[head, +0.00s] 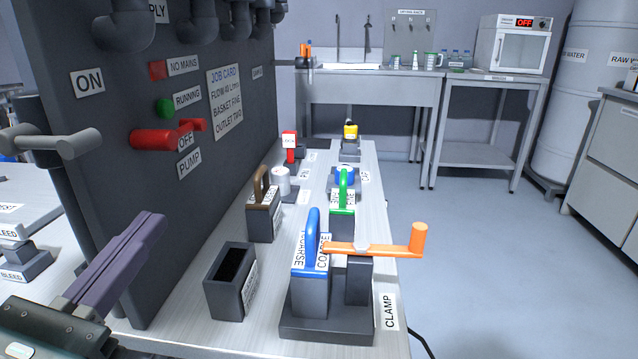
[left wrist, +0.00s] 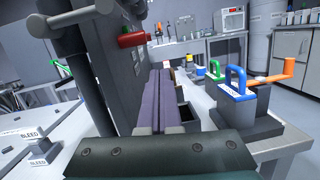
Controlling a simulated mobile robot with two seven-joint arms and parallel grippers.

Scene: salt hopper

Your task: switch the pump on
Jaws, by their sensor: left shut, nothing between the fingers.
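The pump switch (head: 155,139) is a red lever with a thick round grip on the dark upright panel. It lies roughly level beside the OFF label, above the PUMP label (head: 188,163); the ON label (head: 88,82) is higher to the left. The lever also shows in the left wrist view (left wrist: 132,40), above and left of my fingertips. My left gripper (head: 152,224) has purple fingers closed together with nothing between them. It points up toward the panel, below the lever and apart from it in the picture. My right gripper is in neither view.
A grey T-handle (head: 50,141) on a dark pipe stands left of the lever. On the bench right of the panel are a blue-handled COARSE basket (head: 312,262), an orange clamp lever (head: 385,250) and an open dark box (head: 230,282). Indicator lamps (head: 164,107) sit above the switch.

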